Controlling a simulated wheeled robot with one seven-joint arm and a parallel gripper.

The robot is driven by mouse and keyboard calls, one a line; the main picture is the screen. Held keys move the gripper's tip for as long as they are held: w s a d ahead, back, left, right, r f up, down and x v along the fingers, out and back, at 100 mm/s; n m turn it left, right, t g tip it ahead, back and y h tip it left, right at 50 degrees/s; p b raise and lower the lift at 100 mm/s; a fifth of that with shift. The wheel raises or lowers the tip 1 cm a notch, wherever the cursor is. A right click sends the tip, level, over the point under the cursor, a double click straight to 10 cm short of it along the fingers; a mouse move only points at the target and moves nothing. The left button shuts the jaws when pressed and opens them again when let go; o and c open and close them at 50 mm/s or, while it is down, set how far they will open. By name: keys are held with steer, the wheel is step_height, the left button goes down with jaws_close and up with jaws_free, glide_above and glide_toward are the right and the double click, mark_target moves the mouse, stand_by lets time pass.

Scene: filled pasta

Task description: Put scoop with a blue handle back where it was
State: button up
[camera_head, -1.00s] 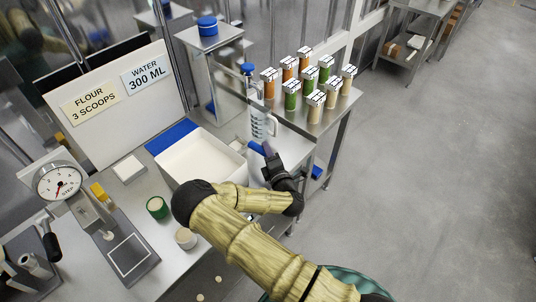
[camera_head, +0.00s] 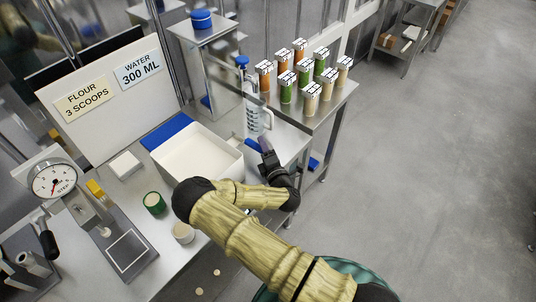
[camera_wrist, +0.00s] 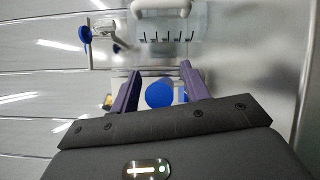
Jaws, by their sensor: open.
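The scoop's blue handle (camera_head: 253,145) shows beside the right end of the white bin (camera_head: 228,168), in front of the clear measuring jug (camera_head: 252,116). The rest of the scoop is hidden or cannot be made out. My gripper (camera_head: 264,143) is at the handle's right, with its fingers pointing towards it. In the wrist view my gripper (camera_wrist: 157,76) is open. A round blue end, which looks like the handle (camera_wrist: 159,94), shows between the two purple fingers with gaps on both sides.
Several spice jars (camera_head: 286,86) stand on the steel table (camera_head: 335,98) behind and right of the gripper. A dispenser with a blue top (camera_head: 242,62) stands by the jug. Open floor lies right.

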steer(key=b+v, duration=0.3)
steer(key=v, duration=0.9)
steer(key=shift+s, duration=0.2)
steer(key=shift+r, duration=0.15)
steer(key=w+d+f+m+g+h, duration=0.15)
steer(key=d+m+g+h, duration=0.45)
steer(key=d+m+h, duration=0.85)
steer(key=s+r+m+g+y, duration=0.7)
steer(key=s+r+m, duration=0.3)
steer(key=s+r, duration=0.4)
steer(key=shift+s+r+g, duration=0.4)
steer(key=shift+r+g, duration=0.2)
steer(key=shift+r, duration=0.4)
